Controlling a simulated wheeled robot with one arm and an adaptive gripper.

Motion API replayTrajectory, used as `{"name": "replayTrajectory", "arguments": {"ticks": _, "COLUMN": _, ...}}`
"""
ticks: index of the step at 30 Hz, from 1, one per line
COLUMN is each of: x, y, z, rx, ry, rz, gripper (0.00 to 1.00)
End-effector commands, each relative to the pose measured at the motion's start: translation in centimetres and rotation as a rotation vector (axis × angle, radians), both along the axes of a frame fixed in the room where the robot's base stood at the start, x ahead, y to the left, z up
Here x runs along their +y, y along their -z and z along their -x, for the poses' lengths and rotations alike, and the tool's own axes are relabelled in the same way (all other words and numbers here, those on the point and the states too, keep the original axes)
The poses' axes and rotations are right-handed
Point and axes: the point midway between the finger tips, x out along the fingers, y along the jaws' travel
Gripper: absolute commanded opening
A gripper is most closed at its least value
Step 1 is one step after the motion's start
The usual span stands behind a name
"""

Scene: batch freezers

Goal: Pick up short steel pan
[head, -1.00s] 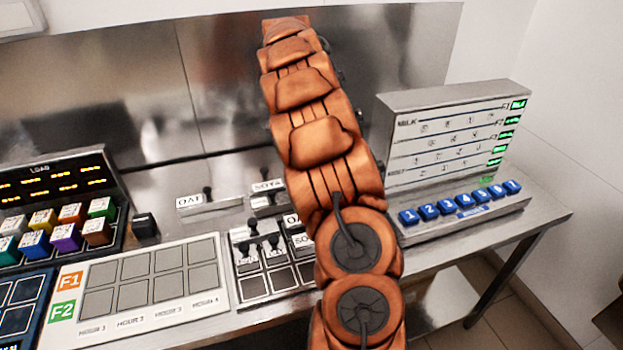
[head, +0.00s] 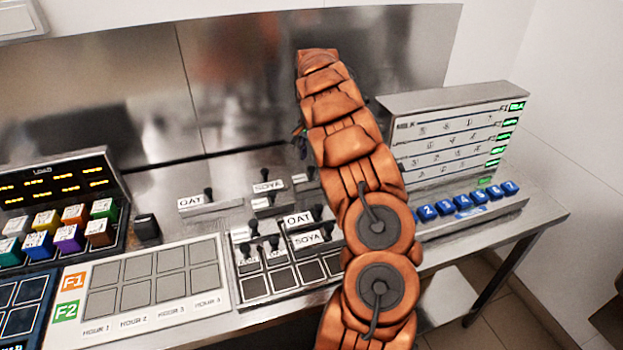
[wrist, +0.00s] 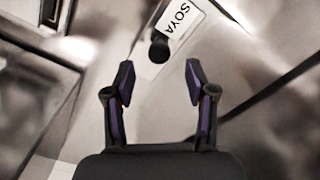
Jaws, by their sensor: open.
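In the wrist view my gripper (wrist: 158,68) is open and empty, its two dark, purple-sided fingers apart. A black knob (wrist: 159,47) beside a white SOYA label (wrist: 181,24) lies just beyond the fingertips, in the gap between them. In the head view, steel pieces with black knobs stand on the counter: a long one labelled OAT (head: 225,207), one labelled SOYA (head: 265,201), and more at the front. I cannot tell for certain which is the short steel pan. In the head view my arm hides most of the gripper.
A white panel with grey squares (head: 150,279) lies at front left, by coloured cubes (head: 70,216). A row of blue numbered buttons (head: 462,202) and a white display board (head: 455,140) stand at right. The steel back wall (head: 240,80) closes the counter behind.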

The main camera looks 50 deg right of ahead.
Motion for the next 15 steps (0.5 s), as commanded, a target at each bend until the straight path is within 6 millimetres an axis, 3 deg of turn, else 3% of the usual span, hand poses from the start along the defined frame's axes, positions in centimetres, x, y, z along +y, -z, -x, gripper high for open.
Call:
{"name": "replayTrajectory", "arguments": {"ticks": 10, "x": 0.1, "y": 3.5, "z": 0.2, "rx": 0.003, "ry": -0.001, "rz": -0.001, "gripper": 0.56}}
{"name": "replayTrajectory", "arguments": {"ticks": 15, "x": 0.1, "y": 4.3, "z": 0.1, "rx": 0.000, "ry": -0.001, "rz": 0.000, "gripper": 0.56}}
